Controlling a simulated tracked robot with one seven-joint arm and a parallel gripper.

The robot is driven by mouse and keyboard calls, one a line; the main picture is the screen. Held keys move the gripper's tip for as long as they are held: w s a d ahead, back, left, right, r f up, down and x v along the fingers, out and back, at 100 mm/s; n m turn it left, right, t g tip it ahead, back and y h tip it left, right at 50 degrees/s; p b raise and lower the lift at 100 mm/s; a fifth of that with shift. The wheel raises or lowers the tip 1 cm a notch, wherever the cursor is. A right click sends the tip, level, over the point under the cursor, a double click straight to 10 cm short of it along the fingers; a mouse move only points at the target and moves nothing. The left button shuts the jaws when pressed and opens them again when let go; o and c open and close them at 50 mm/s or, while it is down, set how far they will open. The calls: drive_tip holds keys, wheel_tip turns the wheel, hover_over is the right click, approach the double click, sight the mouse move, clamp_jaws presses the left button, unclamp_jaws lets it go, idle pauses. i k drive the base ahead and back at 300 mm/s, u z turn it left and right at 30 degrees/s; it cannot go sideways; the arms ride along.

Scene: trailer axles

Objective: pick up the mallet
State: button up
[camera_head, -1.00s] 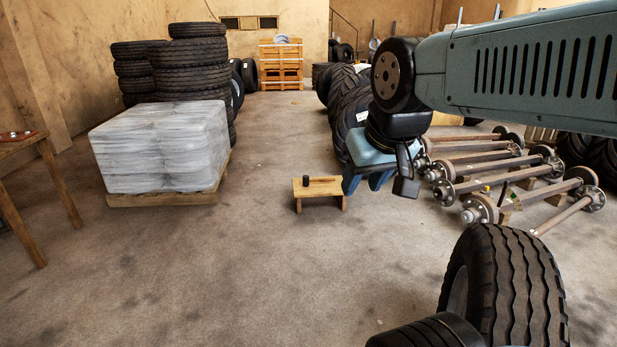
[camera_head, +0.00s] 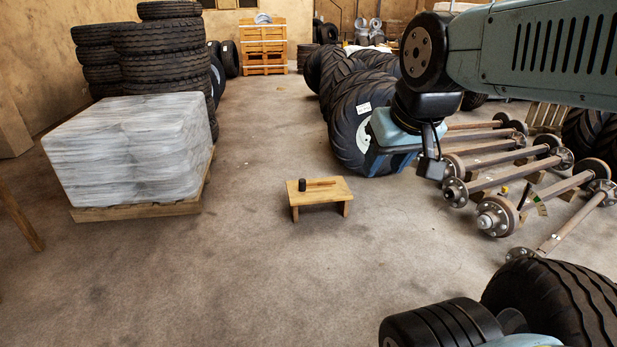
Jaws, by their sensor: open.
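The mallet (camera_head: 303,185) lies on top of a small wooden stool (camera_head: 340,190) on the floor, near the middle of the view. Its head is dark and at the left; its light wooden handle points right. My gripper (camera_head: 388,165) hangs from my arm to the right of the stool, in front of the row of tyres. The gripper is open and empty, apart from the mallet. Part of its fingers is hard to make out against the tyres.
A wrapped pallet load (camera_head: 130,145) stands at the left, with stacked tyres (camera_head: 165,65) behind it. Trailer axles (camera_head: 515,180) lie at the right. A large tyre (camera_head: 560,300) is at the lower right. The floor around the stool is clear.

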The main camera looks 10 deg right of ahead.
sight(303, 184)
drive_tip(key=z, duration=0.15)
drive_tip(key=i, duration=3.25)
